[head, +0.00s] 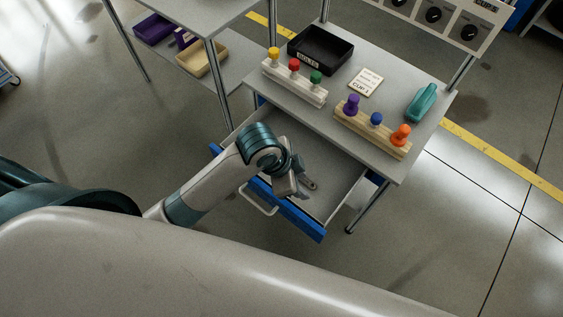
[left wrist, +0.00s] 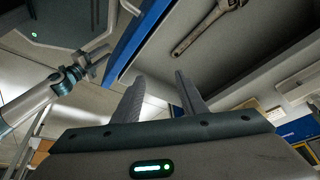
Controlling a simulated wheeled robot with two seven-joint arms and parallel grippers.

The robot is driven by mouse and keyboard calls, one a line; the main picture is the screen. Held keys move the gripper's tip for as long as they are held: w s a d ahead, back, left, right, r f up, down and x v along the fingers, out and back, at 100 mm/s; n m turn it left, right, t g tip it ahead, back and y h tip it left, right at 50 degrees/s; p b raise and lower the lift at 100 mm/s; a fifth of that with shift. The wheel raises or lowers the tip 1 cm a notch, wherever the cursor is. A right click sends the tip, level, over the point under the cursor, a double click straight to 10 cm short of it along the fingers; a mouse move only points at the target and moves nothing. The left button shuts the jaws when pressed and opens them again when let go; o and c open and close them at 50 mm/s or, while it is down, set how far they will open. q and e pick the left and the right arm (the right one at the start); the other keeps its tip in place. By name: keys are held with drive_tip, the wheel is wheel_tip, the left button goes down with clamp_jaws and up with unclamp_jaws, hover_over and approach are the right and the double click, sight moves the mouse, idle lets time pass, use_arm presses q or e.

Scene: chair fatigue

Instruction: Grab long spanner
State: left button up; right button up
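The spanner (left wrist: 207,28) is a metallic adjustable wrench lying on the grey floor of the open drawer, seen at the top of the left wrist view. My left gripper (left wrist: 158,92) shows there with its two fingers apart and nothing between them. The spanner lies beyond the fingertips, apart from them. In the head view my left gripper (head: 301,186) is over the open drawer (head: 335,168) and hides part of it. I cannot clearly pick out the spanner there. Another arm's gripper (left wrist: 92,62), seemingly my right, shows small in the left wrist view.
The drawer's blue front (head: 287,212) has a pale handle (head: 258,199). The table (head: 385,88) above holds a black tray (head: 320,47), two peg racks (head: 294,84) (head: 372,132) and a teal object (head: 422,103). A shelf with bins stands at the back left.

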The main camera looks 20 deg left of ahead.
use_arm(q)
drive_tip(key=w+a+r+m+g+y, duration=0.2)
drive_tip(key=w+a+r+m+y, duration=0.2)
drive_tip(key=w+m, duration=0.5)
drive_tip(key=shift+a+r, duration=0.75)
drive_tip(key=shift+r, duration=0.15)
drive_tip(key=shift+f, duration=0.1)
